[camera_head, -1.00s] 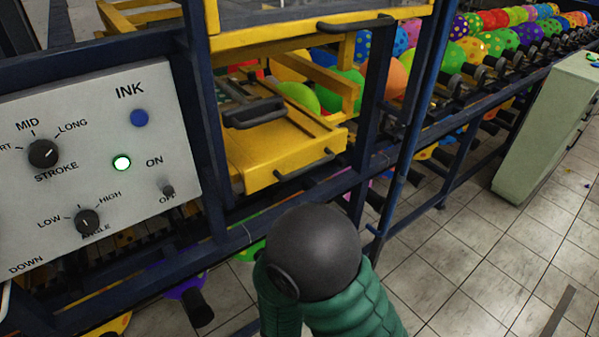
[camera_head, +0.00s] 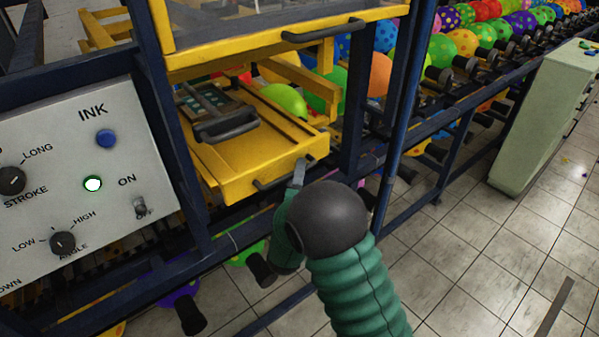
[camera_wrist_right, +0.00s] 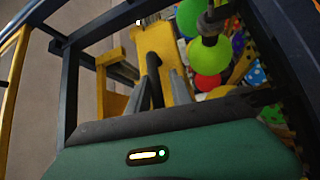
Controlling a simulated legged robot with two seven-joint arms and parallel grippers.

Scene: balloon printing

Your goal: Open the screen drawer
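The yellow drawer (camera_head: 240,160) sits low in the blue frame, with a black bar handle (camera_head: 264,186) along its front. My right gripper (camera_head: 299,170) reaches up to the right end of this handle, partly hidden behind my dark wrist. In the right wrist view, the grey fingers (camera_wrist_right: 161,92) stand apart, with the dark handle bar (camera_wrist_right: 153,70) between them. Whether they touch the bar is unclear. My left gripper is not in view.
A white control panel (camera_head: 75,185) with knobs and a lit green button stands at left. A yellow upper frame (camera_head: 240,48) with its own black handle is above the drawer. Balloons fill the conveyor behind. A pale green box (camera_head: 545,120) stands right; tiled floor is open in front.

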